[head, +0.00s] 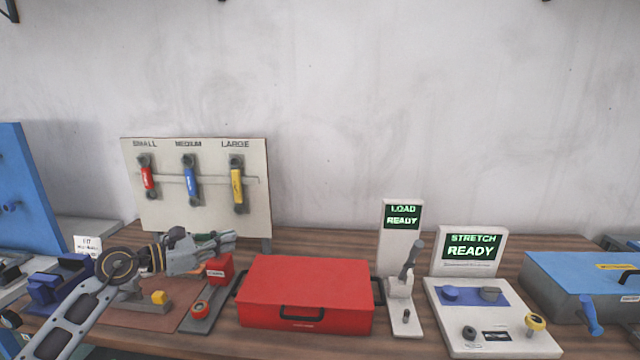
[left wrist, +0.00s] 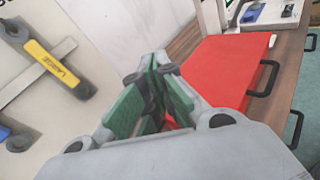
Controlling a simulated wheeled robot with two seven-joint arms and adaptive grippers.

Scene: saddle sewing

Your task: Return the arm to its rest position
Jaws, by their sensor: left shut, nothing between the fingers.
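My left arm comes in from the lower left in the head view. Its gripper (head: 228,243) is level in front of the tool board, just left of the red case, with its fingers pointing right. The fingers also show in the left wrist view (left wrist: 158,95), where the green pads are close together with nothing between them. My right arm and gripper are not in view.
A red case (head: 308,285) stands on the wooden bench beside the gripper. The board (head: 215,210) behind holds red, blue and yellow tools. A load station (head: 400,240), a stretch station (head: 480,310) and a blue box (head: 575,285) stand to the right.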

